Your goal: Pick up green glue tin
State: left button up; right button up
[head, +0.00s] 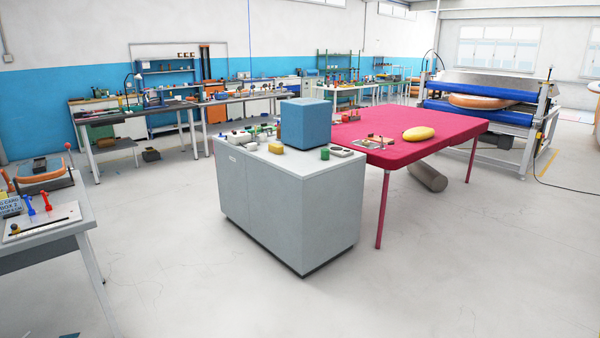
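A small green tin-like object (325,153) stands on the top of the grey cabinet (300,205), near its front edge and right of the blue box (306,124). It is too small to read any label, so I cannot tell for sure that it is the green glue tin. More small green items show among the clutter at the cabinet's back left. Neither of my grippers is in view.
A yellow block (276,148) and a round metal item (341,151) share the cabinet top. A red-topped table (440,126) adjoins behind right. A grey workbench (50,240) stands at the left edge. The floor (200,270) in front is clear.

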aim_at(324, 152)
jog(key=i, duration=1.15)
jog(key=i+u, duration=0.1)
jog(key=i, duration=1)
jog(key=i+l, duration=0.2)
jog(key=i, duration=0.95)
jog(key=i+l, duration=0.15)
jog(key=i, duration=1)
jog(key=j+u, duration=0.05)
